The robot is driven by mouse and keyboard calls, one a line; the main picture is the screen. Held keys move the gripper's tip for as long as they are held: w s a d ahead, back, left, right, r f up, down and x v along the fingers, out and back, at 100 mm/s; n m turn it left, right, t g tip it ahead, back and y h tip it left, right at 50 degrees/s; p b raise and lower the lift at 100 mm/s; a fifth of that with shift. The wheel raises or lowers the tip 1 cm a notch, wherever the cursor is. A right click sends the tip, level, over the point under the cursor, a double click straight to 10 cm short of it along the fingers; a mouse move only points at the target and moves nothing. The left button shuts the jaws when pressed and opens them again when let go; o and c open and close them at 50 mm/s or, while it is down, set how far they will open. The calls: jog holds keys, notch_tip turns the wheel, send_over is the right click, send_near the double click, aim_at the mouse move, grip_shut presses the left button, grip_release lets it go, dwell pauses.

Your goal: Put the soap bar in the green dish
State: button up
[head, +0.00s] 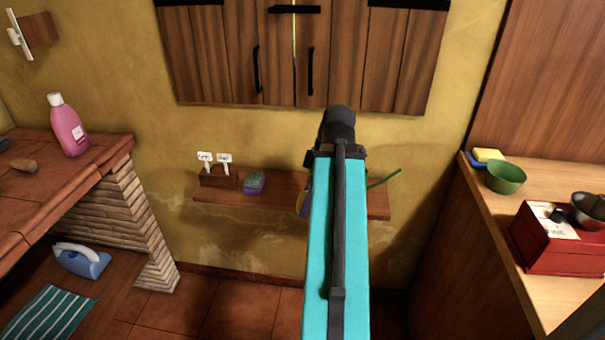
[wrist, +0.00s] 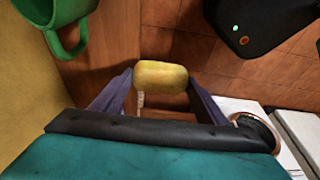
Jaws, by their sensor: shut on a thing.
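My gripper (wrist: 160,80) shows in the wrist view, its two fingers shut on a pale yellow soap bar (wrist: 160,72). The bar lies crosswise between the fingertips. In the head view my teal arm hides the gripper and the bar. A round green bowl-shaped dish (head: 506,178) stands on the right wooden counter, apart from my arm. Its inside looks empty from here. In the wrist view a green vessel with a handle (wrist: 62,28) is cut off at the top left; I cannot tell it is the same dish.
Beside the dish lie a yellow block on a blue piece (head: 488,155) and a red appliance (head: 560,238). A wall shelf (head: 280,190) holds a small green-purple block (head: 254,183). A pink bottle (head: 68,126) stands on the left brick counter (head: 90,150).

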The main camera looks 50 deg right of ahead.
jog(key=shift+w+d+r+p, duration=0.1)
jog(key=shift+w+d+p, duration=0.35)
jog(key=shift+p, duration=2.65)
jog(key=p, duration=0.2)
jog(key=shift+w+d+p, duration=0.35)
jog(key=shift+w+d+p, duration=0.2)
jog(key=shift+w+p, duration=0.05)
jog(key=shift+p, duration=0.75)
jog(key=p, duration=0.4)
jog(key=shift+w+d, duration=0.35)
jog(key=p, duration=0.2)
send_over(300, 188)
jog(key=shift+s+d+f, duration=0.15)
jog(key=shift+s+f, duration=0.25)
jog(key=shift+f, duration=0.4)
jog(key=shift+f, duration=0.15)
jog(key=shift+f+p, duration=0.7)
jog(key=shift+f, duration=0.95)
jog(key=shift+f, duration=0.15)
